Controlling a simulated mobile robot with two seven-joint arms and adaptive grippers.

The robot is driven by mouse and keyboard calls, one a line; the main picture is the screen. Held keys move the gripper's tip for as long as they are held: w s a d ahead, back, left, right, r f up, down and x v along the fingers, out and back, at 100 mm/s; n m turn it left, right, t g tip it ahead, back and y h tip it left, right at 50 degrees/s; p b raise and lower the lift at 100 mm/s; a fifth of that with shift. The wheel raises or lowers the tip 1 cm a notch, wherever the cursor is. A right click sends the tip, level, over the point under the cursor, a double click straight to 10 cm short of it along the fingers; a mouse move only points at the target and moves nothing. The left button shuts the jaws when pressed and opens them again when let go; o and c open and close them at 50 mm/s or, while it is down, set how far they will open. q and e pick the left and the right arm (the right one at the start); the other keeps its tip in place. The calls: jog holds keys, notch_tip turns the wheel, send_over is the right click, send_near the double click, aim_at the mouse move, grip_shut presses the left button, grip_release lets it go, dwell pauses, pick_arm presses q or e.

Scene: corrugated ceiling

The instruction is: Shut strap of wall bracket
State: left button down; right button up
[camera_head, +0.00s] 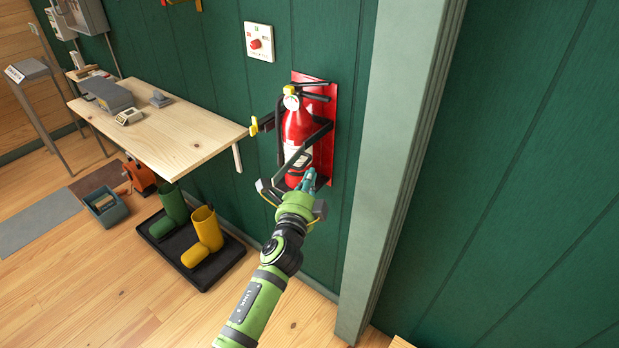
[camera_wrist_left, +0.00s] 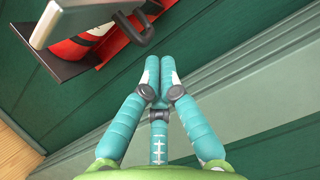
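A red fire extinguisher (camera_head: 298,128) stands upright in a wall bracket with a red back plate (camera_head: 325,108) and black bars around it. A black strap piece with a yellow end (camera_head: 254,126) sticks out to the left of the extinguisher, away from its front. My left gripper (camera_head: 309,178) is just below and in front of the bracket, partly covering its lower part. In the left wrist view its teal fingers (camera_wrist_left: 161,68) are drawn together with nothing visible between them. Part of the bracket (camera_wrist_left: 95,45) shows at upper left there, apart from the fingers. My right gripper is out of view.
A wooden table (camera_head: 165,132) stands left along the green wall. Green and yellow boots stand on a black tray (camera_head: 222,265) below. A grey-green post (camera_head: 395,170) rises close to the bracket's right. A white switch panel (camera_head: 259,42) is above left.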

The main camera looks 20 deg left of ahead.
pick_arm(q)
jog(key=shift+s+a+m+h+p, duration=0.1)
jog(key=shift+a+m+h+p, duration=0.25)
jog(key=shift+h, duration=0.15)
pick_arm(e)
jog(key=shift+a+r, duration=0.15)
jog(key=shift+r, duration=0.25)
pick_arm(q)
jog(key=shift+s+a+m+h+p, duration=0.1)
jog(key=shift+a+m+h+p, duration=0.2)
jog(key=shift+h, duration=0.2)
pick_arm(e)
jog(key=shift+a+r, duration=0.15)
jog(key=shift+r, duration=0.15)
